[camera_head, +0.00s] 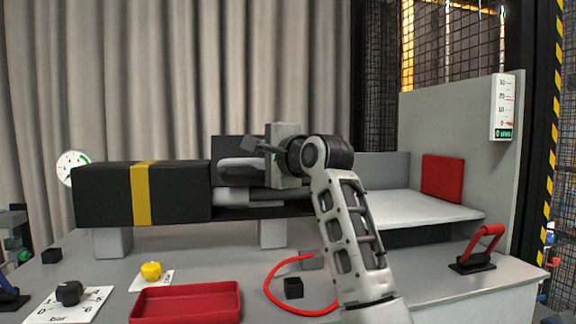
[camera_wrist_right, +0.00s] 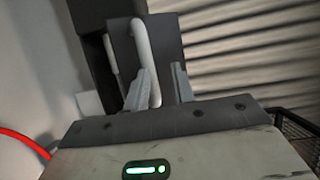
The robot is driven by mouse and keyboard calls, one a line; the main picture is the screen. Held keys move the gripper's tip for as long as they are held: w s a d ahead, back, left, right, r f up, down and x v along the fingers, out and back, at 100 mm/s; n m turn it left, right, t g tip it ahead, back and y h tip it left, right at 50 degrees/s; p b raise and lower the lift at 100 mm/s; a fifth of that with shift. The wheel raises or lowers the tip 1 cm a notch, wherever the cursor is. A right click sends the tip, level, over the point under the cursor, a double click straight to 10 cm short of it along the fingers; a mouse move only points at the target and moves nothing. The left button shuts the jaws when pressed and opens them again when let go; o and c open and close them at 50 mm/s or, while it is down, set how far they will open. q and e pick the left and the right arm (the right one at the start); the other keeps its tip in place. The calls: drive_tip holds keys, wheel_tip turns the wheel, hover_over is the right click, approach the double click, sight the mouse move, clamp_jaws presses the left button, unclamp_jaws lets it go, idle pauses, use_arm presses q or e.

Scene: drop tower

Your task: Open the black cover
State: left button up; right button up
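A black cover (camera_head: 228,147) stands behind light grey rounded parts in the middle of the machine, partly hidden by my right gripper (camera_head: 258,150). In the right wrist view a dark panel (camera_wrist_right: 172,52), which looks like this cover, carries a white bent bar handle (camera_wrist_right: 144,50). My right gripper also shows there (camera_wrist_right: 162,84), with its two fingers apart. The lower end of the handle lies between the fingers, close to the left one. I cannot tell whether they touch. My left gripper is not in view.
A black box with a yellow band (camera_head: 141,193) is at left. In front lie a red tray (camera_head: 186,304), yellow knob (camera_head: 151,271), black knob (camera_head: 69,292), red cable (camera_head: 268,285) and small black block (camera_head: 293,288). A red-handled lever (camera_head: 484,245) stands at right, below a grey wall (camera_head: 450,130).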

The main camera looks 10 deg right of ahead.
drive_tip(key=b+v, duration=0.2)
drive_tip(key=v, duration=0.9)
drive_tip(key=shift+b, duration=0.35)
drive_tip(key=shift+f, duration=0.1)
